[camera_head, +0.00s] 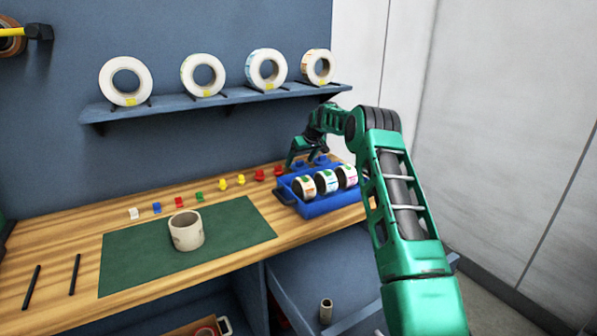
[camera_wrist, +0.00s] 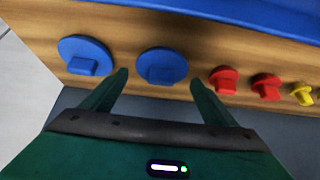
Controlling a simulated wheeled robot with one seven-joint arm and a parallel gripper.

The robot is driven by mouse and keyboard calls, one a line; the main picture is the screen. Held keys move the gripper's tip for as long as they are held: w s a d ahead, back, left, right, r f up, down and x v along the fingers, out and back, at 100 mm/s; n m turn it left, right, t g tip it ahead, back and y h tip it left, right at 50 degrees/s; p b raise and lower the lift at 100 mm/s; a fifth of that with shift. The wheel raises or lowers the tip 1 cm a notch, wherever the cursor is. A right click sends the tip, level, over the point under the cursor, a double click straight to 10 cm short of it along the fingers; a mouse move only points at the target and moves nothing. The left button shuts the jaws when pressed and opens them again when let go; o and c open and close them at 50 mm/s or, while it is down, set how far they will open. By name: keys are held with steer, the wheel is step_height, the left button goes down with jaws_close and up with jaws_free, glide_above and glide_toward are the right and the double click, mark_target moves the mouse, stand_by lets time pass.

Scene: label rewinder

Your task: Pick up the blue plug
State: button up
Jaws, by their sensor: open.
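Two blue plugs, each a round disc with a square tab, lie on the wooden bench in the wrist view: one near the middle (camera_wrist: 162,66) and one to its left (camera_wrist: 84,56). They show only small and partly hidden behind the blue tray, below my gripper, in the head view (camera_head: 320,160). A smaller blue piece (camera_head: 156,207) stands in the row at the left. My gripper (camera_wrist: 158,80) is open and empty. Its fingertips point at the middle blue plug, one towards each side of it; I cannot tell whether they touch it.
Red plugs (camera_wrist: 224,80) and a yellow one (camera_wrist: 301,94) stand right of the blue plugs in the wrist view. A blue tray (camera_head: 318,208) with several label rolls is close by. A shelf (camera_head: 215,101) with rolls hangs above. A green mat (camera_head: 130,262) carries a cream ring (camera_head: 187,232).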

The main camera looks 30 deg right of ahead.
steer(key=shift+w+f, duration=0.35)
steer(key=shift+f, duration=0.15)
steer(key=shift+c, duration=0.2)
steer(key=c, duration=0.9)
steer(key=shift+c, duration=0.3)
